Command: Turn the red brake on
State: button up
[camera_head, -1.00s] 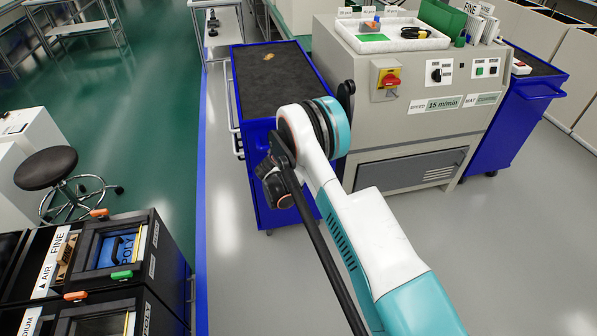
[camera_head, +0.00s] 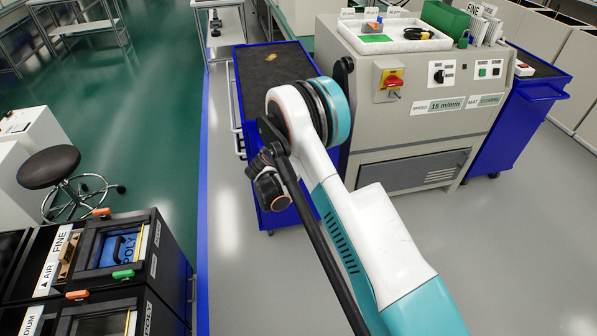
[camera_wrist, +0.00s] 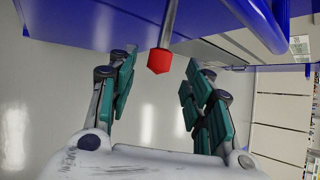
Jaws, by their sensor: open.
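In the wrist view a red faceted knob (camera_wrist: 159,61) sits on the end of a thin metal rod (camera_wrist: 169,22) that comes down from the top. My gripper (camera_wrist: 161,75) is open, with its green-padded fingers to the left and right of the knob. The knob appears between the fingertips in the picture; I see no contact, and its depth between them is hard to judge. My gripper and this knob do not show in the head view, where my arm covers the middle.
A blue-sided cart (camera_head: 240,110) with a dark top stands behind my arm. To its right is a grey machine (camera_head: 430,119) with a red switch (camera_head: 393,82) on a yellow plate. Black cabinets (camera_head: 165,262) and a stool (camera_head: 48,167) are at left. Grey floor (camera_head: 520,240) at right is clear.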

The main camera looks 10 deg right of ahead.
jog(key=shift+v, duration=2.7)
